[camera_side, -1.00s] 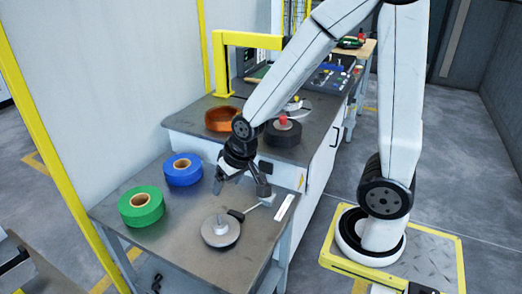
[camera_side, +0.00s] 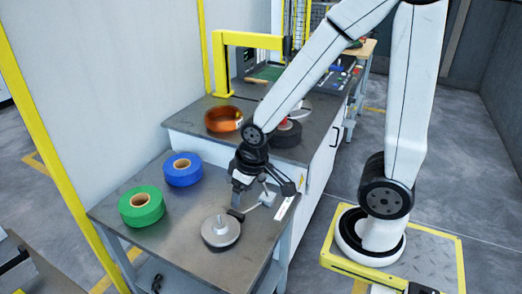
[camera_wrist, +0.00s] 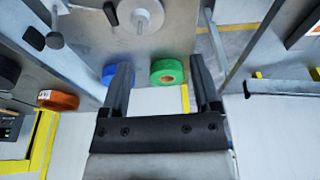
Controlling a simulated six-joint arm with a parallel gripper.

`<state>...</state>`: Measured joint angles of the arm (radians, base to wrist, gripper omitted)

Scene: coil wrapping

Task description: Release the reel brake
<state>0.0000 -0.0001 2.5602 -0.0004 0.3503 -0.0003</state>
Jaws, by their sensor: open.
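The reel holder, a grey disc with a short hub (camera_side: 220,231), sits on the front table. A dark brake pad (camera_side: 236,215) is at its right edge, joined by a thin rod to a grey upright post (camera_side: 268,197). My gripper (camera_side: 262,192) is open and low over the table, near the post and rod; contact cannot be told. In the wrist view my gripper (camera_wrist: 160,70) has its fingers wide apart with nothing between them. The disc (camera_wrist: 140,16) shows at the top, and the post (camera_wrist: 55,38) at the upper left.
A blue reel (camera_side: 183,169) and a green reel (camera_side: 141,206) lie on the table's left part. A white strip (camera_side: 285,208) is at the right edge. The bench behind carries an orange coil (camera_side: 223,118), a dark reel (camera_side: 285,134) and a yellow frame (camera_side: 247,40).

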